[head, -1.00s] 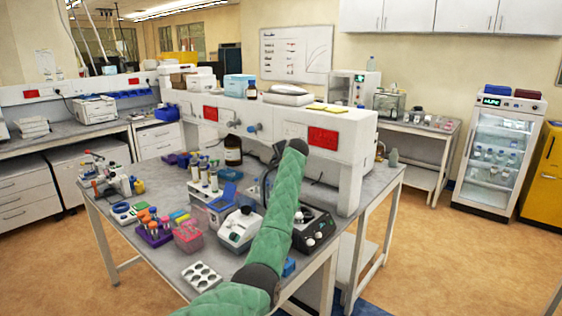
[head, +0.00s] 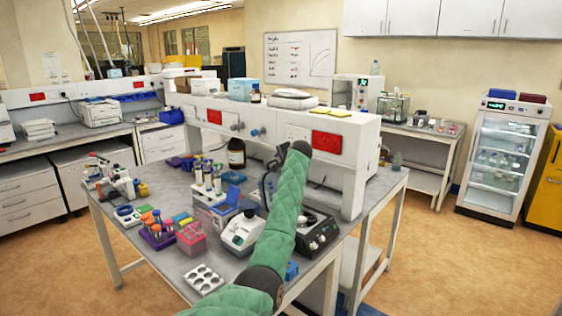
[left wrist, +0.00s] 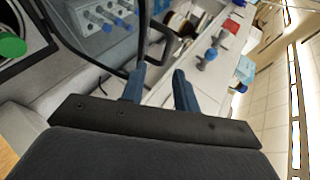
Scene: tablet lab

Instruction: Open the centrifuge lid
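A black device with a round top and front knobs (head: 319,236) stands right of the arm. My left gripper (left wrist: 159,88) shows two blue fingers spread apart with nothing between them. My right gripper is not in view.
The island bench (head: 172,197) holds tube racks, a pink box (head: 192,238), a white well plate (head: 203,279) and a brown bottle (head: 236,153). A white shelf unit with a red panel (head: 326,142) rises behind the arm. Floor is clear at the right.

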